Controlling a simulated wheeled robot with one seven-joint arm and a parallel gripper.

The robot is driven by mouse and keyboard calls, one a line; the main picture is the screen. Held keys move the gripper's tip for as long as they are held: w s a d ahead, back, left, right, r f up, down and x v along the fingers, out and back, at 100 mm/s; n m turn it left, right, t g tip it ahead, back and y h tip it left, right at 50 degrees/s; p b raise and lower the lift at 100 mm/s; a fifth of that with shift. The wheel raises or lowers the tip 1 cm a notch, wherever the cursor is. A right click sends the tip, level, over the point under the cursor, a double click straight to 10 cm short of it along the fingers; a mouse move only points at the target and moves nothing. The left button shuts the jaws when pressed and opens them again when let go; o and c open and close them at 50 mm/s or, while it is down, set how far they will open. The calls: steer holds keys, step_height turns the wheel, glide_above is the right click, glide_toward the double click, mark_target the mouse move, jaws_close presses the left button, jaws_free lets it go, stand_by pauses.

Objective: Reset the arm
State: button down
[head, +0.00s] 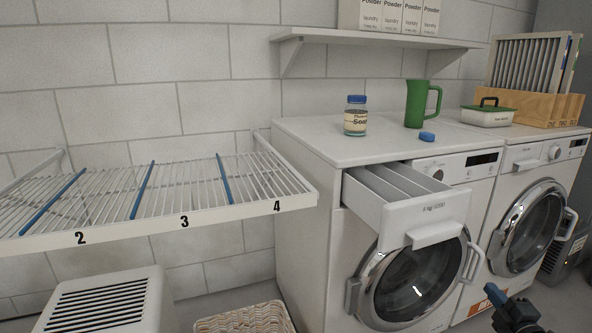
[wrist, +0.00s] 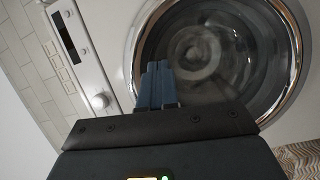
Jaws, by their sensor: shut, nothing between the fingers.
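My gripper (head: 494,292) shows at the lower right of the head view, low in front of the washing machines. In the wrist view its blue fingers (wrist: 157,86) are together and empty. They point toward the round glass door (wrist: 205,55) of a washing machine, and I cannot tell the exact gap to it. Most of my arm is outside the head view.
The left washer's detergent drawer (head: 410,212) is pulled out. Its door (head: 415,282) and the right washer's door (head: 530,228) have protruding handles. A soap jar (head: 355,122), blue cap (head: 427,136) and green jug (head: 416,104) stand on top. A wire shelf (head: 190,217) juts out left.

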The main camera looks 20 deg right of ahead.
steer(key=s+a+f+m, duration=0.1)
steer(key=s+a, duration=0.2)
steer(key=a, duration=0.5)
steer(key=s+a+f+m+y, duration=0.1)
steer(key=s+a+m, duration=0.15)
steer(key=a, duration=0.65)
steer(key=s+a+f+m, duration=0.15)
steer(key=s+a, duration=0.25)
steer(key=a, duration=0.4)
steer(key=s+a+r+m+y, duration=0.1)
steer(key=s+a+r+m, duration=0.15)
steer(key=s+a, duration=0.5)
steer(key=s+a+r+m+y, duration=0.1)
steer(key=s+a+r+y, duration=0.1)
steer(key=s+a+r, duration=0.4)
steer(key=s+a+r+m+g+y, duration=0.2)
steer(key=s+a+r+m+y, duration=0.1)
steer(key=s+a+r, duration=0.65)
step_height(320, 180, up, 23)
steer(key=s+d+p, duration=0.1)
steer(key=s+p, duration=0.1)
steer(key=p, duration=2.1)
steer(key=shift+d+p, duration=0.35)
steer(key=shift+p, duration=0.05)
